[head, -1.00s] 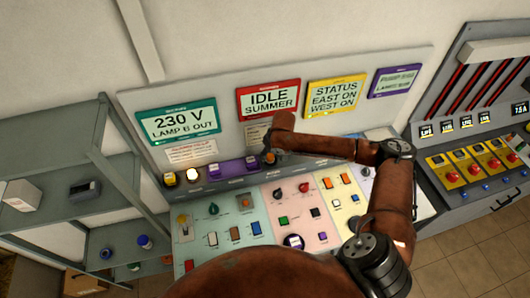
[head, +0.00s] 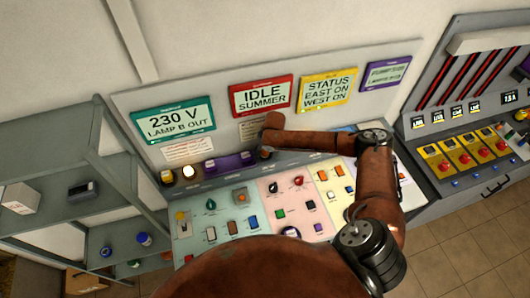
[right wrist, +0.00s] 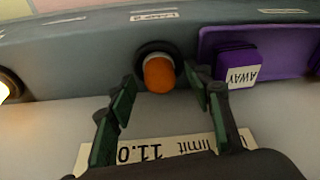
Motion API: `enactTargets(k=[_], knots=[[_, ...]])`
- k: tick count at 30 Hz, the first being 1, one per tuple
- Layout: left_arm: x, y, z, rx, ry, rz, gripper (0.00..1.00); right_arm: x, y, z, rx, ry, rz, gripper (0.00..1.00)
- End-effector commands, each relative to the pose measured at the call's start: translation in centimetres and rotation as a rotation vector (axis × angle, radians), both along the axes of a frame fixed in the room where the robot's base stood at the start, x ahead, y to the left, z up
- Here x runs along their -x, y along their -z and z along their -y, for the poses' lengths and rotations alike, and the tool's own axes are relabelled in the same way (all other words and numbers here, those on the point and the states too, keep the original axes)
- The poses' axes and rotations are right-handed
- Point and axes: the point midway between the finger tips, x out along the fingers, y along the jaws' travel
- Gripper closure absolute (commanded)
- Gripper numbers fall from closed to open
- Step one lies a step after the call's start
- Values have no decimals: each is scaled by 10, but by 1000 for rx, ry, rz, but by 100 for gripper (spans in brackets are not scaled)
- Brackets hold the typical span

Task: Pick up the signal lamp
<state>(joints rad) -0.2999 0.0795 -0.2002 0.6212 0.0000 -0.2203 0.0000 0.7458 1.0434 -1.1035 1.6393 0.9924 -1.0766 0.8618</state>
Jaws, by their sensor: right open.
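An orange signal lamp (right wrist: 159,73) with a rounded cap sits in a dark ring on the grey panel, seen in the right wrist view. My right gripper (right wrist: 164,84) is open, with one green-padded finger on each side of the lamp. Gaps show between the fingers and the lamp. In the head view my right gripper (head: 265,153) is at the panel's upper ledge, just right of the purple switch strip, and the lamp is hidden there. My left gripper is not in view.
The purple strip (head: 230,161) with an AWAY button (right wrist: 237,66) is close beside the lamp. A lit lamp (head: 188,171) stands further left on the ledge. The control panel (head: 225,222) has several knobs and switches. A grey shelf (head: 50,155) stands at the left.

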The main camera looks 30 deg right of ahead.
Motion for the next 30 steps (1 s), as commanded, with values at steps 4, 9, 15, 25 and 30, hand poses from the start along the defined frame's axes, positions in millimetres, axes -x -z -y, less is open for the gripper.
enactTargets(k=[4, 9, 15, 25, 30], knots=[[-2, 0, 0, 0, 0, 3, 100, 0, 0, 0, 0, 0, 0, 60], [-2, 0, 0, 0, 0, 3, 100, 0, 0, 0, 0, 0, 0, 71], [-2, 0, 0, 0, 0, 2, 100, 0, 0, 0, 0, 0, 0, 85], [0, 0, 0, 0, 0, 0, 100, 0, -1, 0, 0, 0, 0, 98], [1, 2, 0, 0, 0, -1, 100, 0, -3, 0, -1, 0, 1, 98]])
